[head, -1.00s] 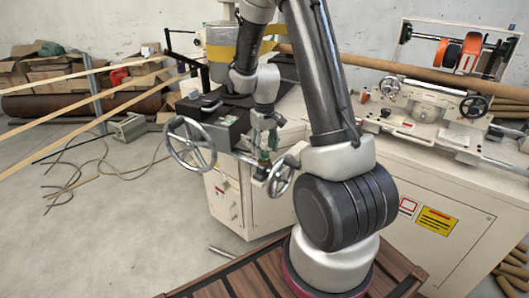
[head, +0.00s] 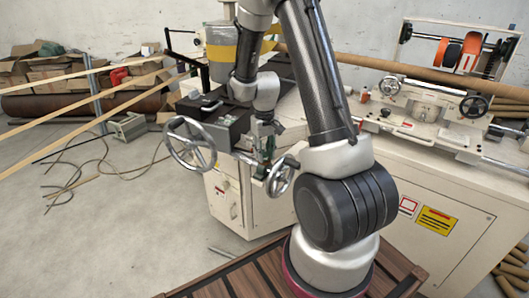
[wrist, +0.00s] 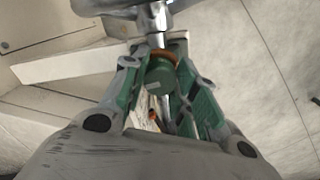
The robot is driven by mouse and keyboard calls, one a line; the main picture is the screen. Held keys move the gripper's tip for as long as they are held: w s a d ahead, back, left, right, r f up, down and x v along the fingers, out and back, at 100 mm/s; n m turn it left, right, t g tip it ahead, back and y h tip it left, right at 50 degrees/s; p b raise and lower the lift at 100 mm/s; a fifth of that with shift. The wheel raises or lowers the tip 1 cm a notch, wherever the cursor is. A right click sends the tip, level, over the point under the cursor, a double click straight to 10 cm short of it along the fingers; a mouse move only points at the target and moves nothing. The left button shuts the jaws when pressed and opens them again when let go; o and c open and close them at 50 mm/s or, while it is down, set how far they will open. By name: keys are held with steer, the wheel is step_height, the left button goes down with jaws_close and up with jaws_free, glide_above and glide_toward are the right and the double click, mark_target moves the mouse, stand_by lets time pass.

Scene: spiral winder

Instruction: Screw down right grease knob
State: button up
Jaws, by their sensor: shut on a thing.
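The right grease knob shows in the wrist view as a round dark green cap (wrist: 160,76) with an orange-brown ring at its upper edge. My gripper (wrist: 161,64) has its two green-padded fingers closed on either side of the cap. In the head view my gripper (head: 265,150) points down between the two handwheels at the front of the machine. The knob is too small and too covered by the fingers to make out there. I cannot tell how far it is screwed in.
A large chrome handwheel (head: 191,145) stands left of my gripper and a smaller handwheel (head: 281,176) close on its right. A black box with a handle (head: 215,110) lies behind. The cream machine cabinet (head: 440,210) extends right. Floor at the left holds cables.

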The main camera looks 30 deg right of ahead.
mark_target(265, 152)
steer(key=o, duration=1)
step_height(265, 152, up, 12)
stand_by(0.6)
steer(key=s+a+r+t, duration=0.2)
steer(key=s+r, duration=0.5)
steer(key=s, duration=0.5)
steer(key=s+a+r+n+t, duration=0.1)
steer(key=s+a+r+t, duration=0.1)
steer(key=s+r, duration=0.6)
steer(key=shift+s+a, duration=0.65)
steer(key=shift+s, duration=1.2)
